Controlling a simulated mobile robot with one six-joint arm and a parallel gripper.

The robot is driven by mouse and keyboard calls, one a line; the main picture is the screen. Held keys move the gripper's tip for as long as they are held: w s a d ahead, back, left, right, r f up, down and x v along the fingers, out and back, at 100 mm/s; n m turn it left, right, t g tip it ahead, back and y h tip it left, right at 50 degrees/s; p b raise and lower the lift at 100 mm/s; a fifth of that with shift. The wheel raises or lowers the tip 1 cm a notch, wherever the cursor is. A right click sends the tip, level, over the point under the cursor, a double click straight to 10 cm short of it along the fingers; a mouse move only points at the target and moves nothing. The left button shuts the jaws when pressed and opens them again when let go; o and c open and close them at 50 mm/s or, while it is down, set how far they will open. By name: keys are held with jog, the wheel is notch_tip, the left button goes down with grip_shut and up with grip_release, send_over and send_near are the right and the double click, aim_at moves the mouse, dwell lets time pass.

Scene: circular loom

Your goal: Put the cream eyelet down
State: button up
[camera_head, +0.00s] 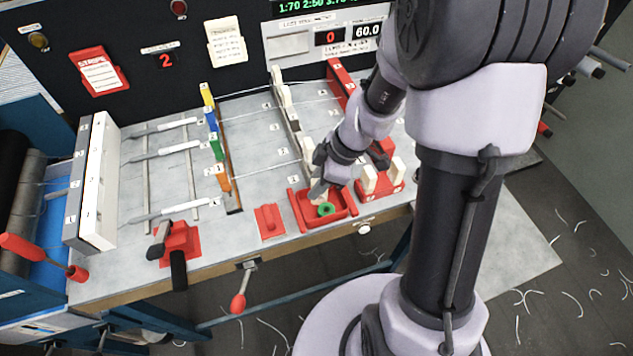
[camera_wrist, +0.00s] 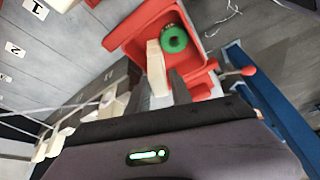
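My gripper (camera_head: 318,190) is over the red tray (camera_head: 299,214) near the table's front edge. In the wrist view my gripper (camera_wrist: 160,88) has its two dark fingers closed on the cream eyelet (camera_wrist: 156,66), a slim pale piece that sticks out past the fingertips. In the head view the cream eyelet (camera_head: 319,197) shows only partly below the fingers. A round green piece (camera_head: 326,210) lies in the tray, close beside the eyelet; it also shows in the wrist view (camera_wrist: 174,39). I cannot tell whether the eyelet touches the tray floor.
A red holder with upright cream pieces (camera_head: 381,188) stands right of the tray. A small red block (camera_head: 270,221) lies to its left. A rail with cream pieces (camera_head: 288,108) runs behind.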

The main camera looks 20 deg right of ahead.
jog(key=shift+r+p, duration=0.35)
jog(key=shift+p, duration=0.1)
jog(key=p+v, duration=0.3)
jog(key=v, duration=0.8)
jog(key=s+a+r+m+t+h, duration=0.1)
jog(key=s+a+r+m, duration=0.3)
jog(key=m, duration=0.5)
jog(key=s+a+r+m+t+h, duration=0.1)
jog(key=s+a+r+m+t, duration=0.2)
jog(key=s+r+m, duration=0.5)
notch_tip(320, 180, up, 2)
jog(key=shift+s+a+r+m, duration=0.1)
jog(key=shift+s+a+m, duration=0.25)
jog(key=shift+a+m, duration=0.25)
